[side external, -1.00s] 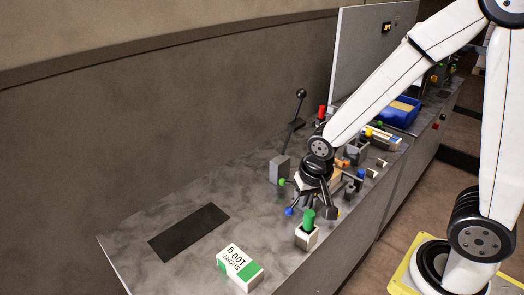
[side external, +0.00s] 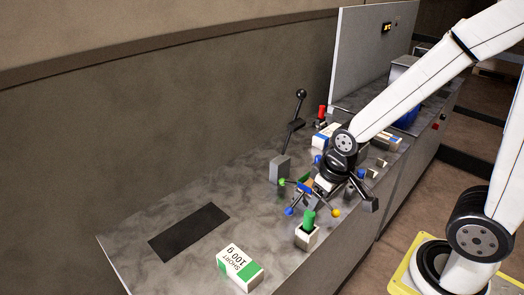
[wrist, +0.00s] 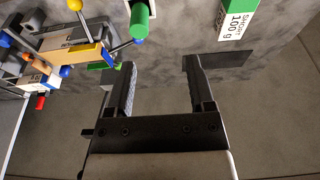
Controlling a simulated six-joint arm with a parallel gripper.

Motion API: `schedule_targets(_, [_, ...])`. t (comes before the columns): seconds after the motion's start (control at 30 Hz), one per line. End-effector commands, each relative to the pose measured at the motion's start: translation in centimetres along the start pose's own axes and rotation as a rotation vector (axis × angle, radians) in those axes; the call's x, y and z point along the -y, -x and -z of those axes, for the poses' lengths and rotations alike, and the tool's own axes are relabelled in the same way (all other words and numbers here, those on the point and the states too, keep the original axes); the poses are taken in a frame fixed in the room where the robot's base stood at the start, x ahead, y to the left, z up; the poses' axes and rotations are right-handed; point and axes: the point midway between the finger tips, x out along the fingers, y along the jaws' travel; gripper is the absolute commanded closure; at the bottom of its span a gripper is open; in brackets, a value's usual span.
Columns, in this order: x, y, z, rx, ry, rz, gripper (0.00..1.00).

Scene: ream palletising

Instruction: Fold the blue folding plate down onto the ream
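A folding fixture stands at the middle of the bench, with thin rods ending in coloured balls. A blue ball (side external: 289,211) sits at its near left, a green ball (side external: 282,181) behind it and a yellow ball (side external: 337,213) at its right. The ream (wrist: 75,50), tan on top, lies in the fixture in the wrist view; my gripper partly hides it in the side view. I cannot clearly make out the blue folding plate or its angle.
A green upright handle (side external: 309,217) in a white block stands in front of the fixture. A grey post with a black lever (side external: 294,125) stands behind. A green and white pack (side external: 240,267) and a black mat (side external: 188,232) lie at left, with clear bench around them.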

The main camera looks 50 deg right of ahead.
Motion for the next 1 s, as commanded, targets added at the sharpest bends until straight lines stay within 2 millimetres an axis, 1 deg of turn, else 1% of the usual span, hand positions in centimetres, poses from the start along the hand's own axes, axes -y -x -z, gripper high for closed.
schedule_targets(0.27, [0.0, 2.4, 0.6, -0.005, -0.001, 0.000, 0.31])
schedule_targets(0.6, [0.0, 4.7, 1.2, -0.003, -0.001, 0.000, 0.31])
schedule_targets(0.87, [-0.1, 3.9, 1.1, 0.082, 0.142, -0.045, 0.31])
schedule_targets(1.0, [-0.2, 3.5, 1.1, 0.138, 0.240, -0.078, 0.31])
